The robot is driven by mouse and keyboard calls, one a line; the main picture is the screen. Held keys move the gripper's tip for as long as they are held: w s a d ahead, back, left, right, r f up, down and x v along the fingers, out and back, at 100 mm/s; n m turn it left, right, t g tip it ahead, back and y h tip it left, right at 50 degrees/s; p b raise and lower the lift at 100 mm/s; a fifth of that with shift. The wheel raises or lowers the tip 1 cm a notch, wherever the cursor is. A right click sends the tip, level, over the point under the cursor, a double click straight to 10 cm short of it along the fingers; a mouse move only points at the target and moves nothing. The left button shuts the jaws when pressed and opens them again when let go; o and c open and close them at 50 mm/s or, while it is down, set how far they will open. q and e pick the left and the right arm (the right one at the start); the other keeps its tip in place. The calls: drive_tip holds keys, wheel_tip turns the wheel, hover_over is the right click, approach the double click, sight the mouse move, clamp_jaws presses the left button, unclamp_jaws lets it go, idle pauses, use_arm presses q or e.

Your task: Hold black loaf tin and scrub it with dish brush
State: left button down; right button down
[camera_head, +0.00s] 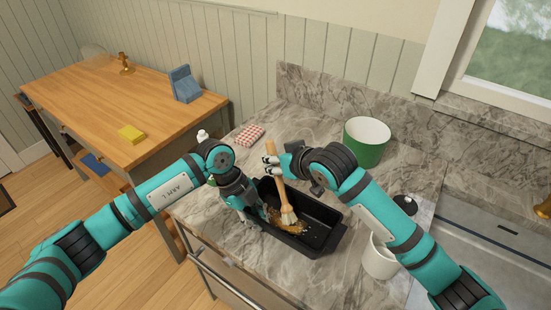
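The black loaf tin (322,236) sits on the grey marble counter, with a brownish residue on its inside. My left gripper (254,219) is at the tin's left end, its fingers at the near left rim; it looks closed on that wall. The dish brush (279,190) has a wooden handle and pale bristles. It stands tilted with its bristles down in the tin, on the residue. My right gripper (271,168) is at the upper part of the brush handle, with its fingers around it.
A green pot (366,142) with a white inside stands behind the tin. A white container (380,258) stands at right, partly behind my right arm. A red checked cloth (249,136) lies at the back left. The sink is at far right. A wooden table (85,95) stands at left.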

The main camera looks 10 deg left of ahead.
drive_tip(key=shift+f, duration=0.3)
